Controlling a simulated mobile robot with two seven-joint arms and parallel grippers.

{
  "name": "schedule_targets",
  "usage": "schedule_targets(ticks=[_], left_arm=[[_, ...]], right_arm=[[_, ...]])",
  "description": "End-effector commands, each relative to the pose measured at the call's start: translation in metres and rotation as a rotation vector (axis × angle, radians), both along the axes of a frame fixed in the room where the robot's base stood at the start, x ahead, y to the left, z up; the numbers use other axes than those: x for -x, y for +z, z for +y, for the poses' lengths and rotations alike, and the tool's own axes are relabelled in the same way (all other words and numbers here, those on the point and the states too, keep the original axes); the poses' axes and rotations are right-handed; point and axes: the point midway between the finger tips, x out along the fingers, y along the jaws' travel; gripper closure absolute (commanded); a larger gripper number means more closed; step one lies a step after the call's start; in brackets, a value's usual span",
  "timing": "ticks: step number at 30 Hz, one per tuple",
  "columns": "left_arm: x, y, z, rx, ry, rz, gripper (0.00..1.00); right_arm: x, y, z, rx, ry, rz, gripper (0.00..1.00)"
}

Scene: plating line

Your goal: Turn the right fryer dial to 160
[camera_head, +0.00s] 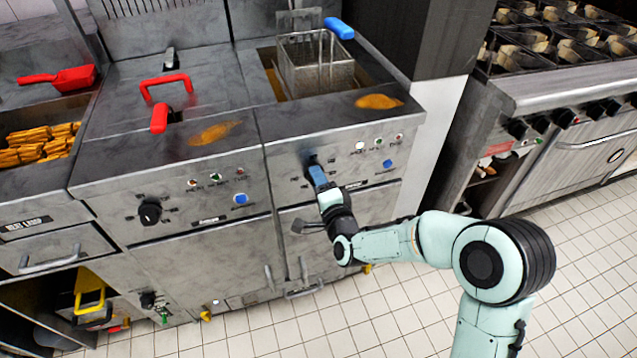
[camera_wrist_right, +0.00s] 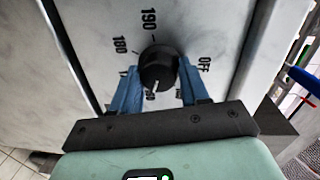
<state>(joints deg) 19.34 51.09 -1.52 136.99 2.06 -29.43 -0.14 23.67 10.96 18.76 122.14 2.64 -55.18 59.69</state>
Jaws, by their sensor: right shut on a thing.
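The right fryer dial (camera_wrist_right: 158,66) is a round black knob on the grey front panel. In the wrist view my right gripper (camera_wrist_right: 157,85) has one blue finger on each side of it, shut on the knob. The knob's pale pointer mark faces down in that view, toward a partly covered number that seems to end in 60. The marks 190, 180 and OFF are readable around it. In the head view my right gripper (camera_head: 314,172) reaches the right fryer's panel (camera_head: 345,172) and mostly hides the dial. My left gripper is not in view.
The left fryer's black dial (camera_head: 149,211) is to the left. A wire basket (camera_head: 315,65) with a blue handle sits in the right fryer's vat. Small lights and a blue button (camera_head: 387,163) are right of my gripper. Door handles lie below. A stove (camera_head: 570,85) stands at right.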

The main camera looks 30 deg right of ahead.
Motion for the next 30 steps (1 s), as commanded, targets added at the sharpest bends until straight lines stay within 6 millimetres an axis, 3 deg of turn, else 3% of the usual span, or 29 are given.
schedule_targets(ticks=[14, 15, 17, 30], left_arm=[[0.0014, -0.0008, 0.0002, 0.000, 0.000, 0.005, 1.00], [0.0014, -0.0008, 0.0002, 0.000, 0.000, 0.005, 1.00], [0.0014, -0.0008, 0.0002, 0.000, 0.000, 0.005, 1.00], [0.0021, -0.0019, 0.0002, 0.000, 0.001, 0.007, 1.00]], right_arm=[[-0.0011, 0.0027, -0.0027, -0.010, -0.006, -0.010, 0.86], [-0.0010, 0.0026, -0.0026, -0.010, -0.006, -0.010, 0.45], [-0.0009, 0.0023, -0.0023, -0.010, -0.005, -0.009, 0.31], [-0.0022, 0.0009, 0.0003, -0.010, 0.000, -0.005, 0.31]])
